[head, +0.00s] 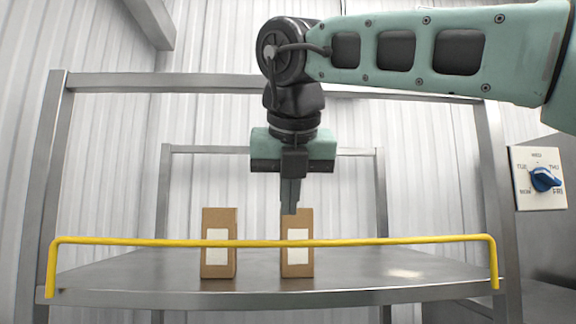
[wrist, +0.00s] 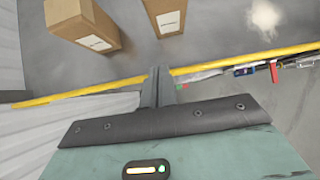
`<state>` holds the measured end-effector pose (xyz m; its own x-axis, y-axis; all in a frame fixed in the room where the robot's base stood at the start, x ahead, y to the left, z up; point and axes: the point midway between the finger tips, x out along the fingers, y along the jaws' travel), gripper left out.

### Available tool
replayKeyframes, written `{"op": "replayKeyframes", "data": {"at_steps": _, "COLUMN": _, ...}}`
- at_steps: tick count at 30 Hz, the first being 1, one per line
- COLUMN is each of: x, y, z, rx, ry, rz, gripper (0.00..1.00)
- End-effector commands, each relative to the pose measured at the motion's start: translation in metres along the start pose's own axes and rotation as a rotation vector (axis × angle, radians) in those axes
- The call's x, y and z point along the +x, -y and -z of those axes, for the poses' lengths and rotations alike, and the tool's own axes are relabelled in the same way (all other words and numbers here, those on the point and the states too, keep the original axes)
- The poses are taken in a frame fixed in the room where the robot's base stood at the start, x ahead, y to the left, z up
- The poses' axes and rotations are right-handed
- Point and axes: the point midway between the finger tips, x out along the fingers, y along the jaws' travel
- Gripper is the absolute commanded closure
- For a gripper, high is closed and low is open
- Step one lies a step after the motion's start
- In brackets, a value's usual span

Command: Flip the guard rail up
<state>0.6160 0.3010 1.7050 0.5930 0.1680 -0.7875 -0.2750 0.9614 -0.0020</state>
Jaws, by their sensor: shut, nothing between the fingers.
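The yellow guard rail (head: 380,241) runs across the front of the metal shelf (head: 150,285). Its bent end legs meet the shelf's front corners, and its long bar shows above the shelf's front edge. The rail also crosses the wrist view (wrist: 80,90). My gripper (head: 289,212) points down above the middle of the rail in the head view, its fingers shut and empty. In the wrist view my gripper (wrist: 160,70) overlaps the rail's line and hides a short piece of it. I cannot tell whether the fingers touch the rail.
Two brown boxes with white labels, a left box (head: 219,218) and a right box (head: 304,222), stand on the shelf behind the rail. My fingers overlap the right box's top. A weekday dial (head: 544,180) with a blue knob is at right. Metal posts (head: 45,180) frame the shelf.

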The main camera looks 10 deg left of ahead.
Motion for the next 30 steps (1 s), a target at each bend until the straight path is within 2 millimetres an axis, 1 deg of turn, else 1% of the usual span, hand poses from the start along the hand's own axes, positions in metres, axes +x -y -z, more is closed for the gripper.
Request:
{"op": "replayKeyframes", "data": {"at_steps": 4, "x": -0.01, "y": -0.002, "z": -0.021, "rx": 0.002, "ry": 0.0, "rz": -0.004, "gripper": 1.0}}
{"op": "replayKeyframes", "data": {"at_steps": 9, "x": -0.018, "y": -0.001, "z": -0.04, "rx": 0.002, "ry": -0.002, "rz": -0.003, "gripper": 1.0}}
{"op": "replayKeyframes", "data": {"at_steps": 12, "x": -0.021, "y": -0.001, "z": -0.048, "rx": 0.001, "ry": -0.001, "rz": -0.002, "gripper": 1.0}}
{"op": "replayKeyframes", "data": {"at_steps": 18, "x": -0.022, "y": 0.0, "z": -0.053, "rx": 0.001, "ry": -0.001, "rz": 0.0, "gripper": 1.0}}
{"op": "replayKeyframes", "data": {"at_steps": 30, "x": -0.022, "y": 0.0, "z": -0.053, "rx": 0.001, "ry": -0.001, "rz": 0.0, "gripper": 1.0}}
